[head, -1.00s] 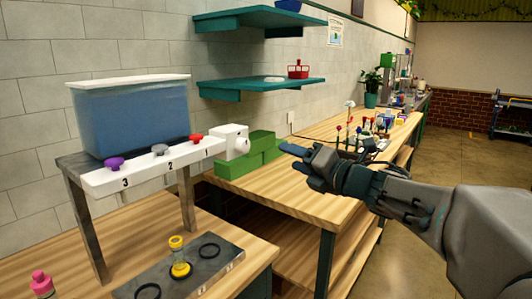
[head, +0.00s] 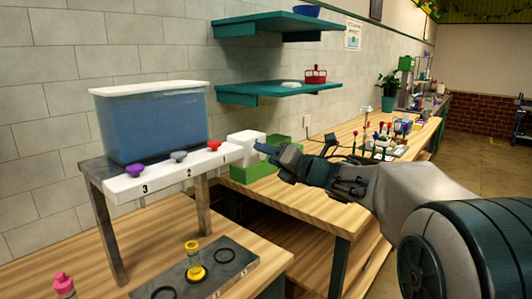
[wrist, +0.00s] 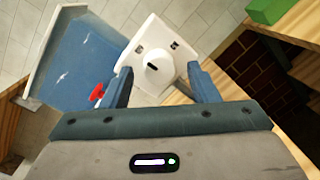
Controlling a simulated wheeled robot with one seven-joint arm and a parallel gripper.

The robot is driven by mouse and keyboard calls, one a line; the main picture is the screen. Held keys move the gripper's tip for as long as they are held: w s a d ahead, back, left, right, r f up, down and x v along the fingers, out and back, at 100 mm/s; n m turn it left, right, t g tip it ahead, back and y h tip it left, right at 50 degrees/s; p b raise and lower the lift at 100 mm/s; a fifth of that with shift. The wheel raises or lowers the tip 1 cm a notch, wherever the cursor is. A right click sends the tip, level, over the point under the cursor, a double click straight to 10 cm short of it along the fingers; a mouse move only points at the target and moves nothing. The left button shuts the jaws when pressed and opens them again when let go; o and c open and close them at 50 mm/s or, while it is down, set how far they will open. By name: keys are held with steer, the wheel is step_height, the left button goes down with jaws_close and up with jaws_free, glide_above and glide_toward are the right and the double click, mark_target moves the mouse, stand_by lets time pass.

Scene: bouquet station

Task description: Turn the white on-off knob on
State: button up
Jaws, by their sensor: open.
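The white on-off knob (wrist: 155,68) is a round dial with a short black mark, on the face of a white box. In the wrist view it lies between my gripper's (wrist: 159,74) two blue fingers, which are apart with nothing held. I cannot tell whether the fingers touch the knob. In the head view the white box (head: 240,146) is at the right end of the white valve bar (head: 160,182), and my gripper (head: 264,149) is at its right side. The knob itself is hidden there.
A blue water tank (head: 150,128) stands above the bar, with red (head: 213,146), grey (head: 178,156) and purple (head: 134,170) valve knobs. Green blocks (head: 252,168) sit right behind the box. A yellow vial (head: 194,262) stands on a dark plate below.

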steer(key=shift+w+a, duration=0.3)
steer(key=c, duration=1)
steer(key=shift+o, duration=0.2)
steer(key=shift+w+d+m+g+p, duration=0.1)
steer(key=shift+m+g+p, duration=0.45)
steer(key=shift+m+p, duration=3.3)
steer(key=shift+w+m+g+p, duration=0.1)
steer(key=shift+m+g+p, duration=0.45)
steer(key=shift+m+p, duration=3.3)
steer(key=shift+s+f+m+b, duration=0.1)
steer(key=shift+m+b, duration=0.6)
steer(key=shift+m, duration=0.1)
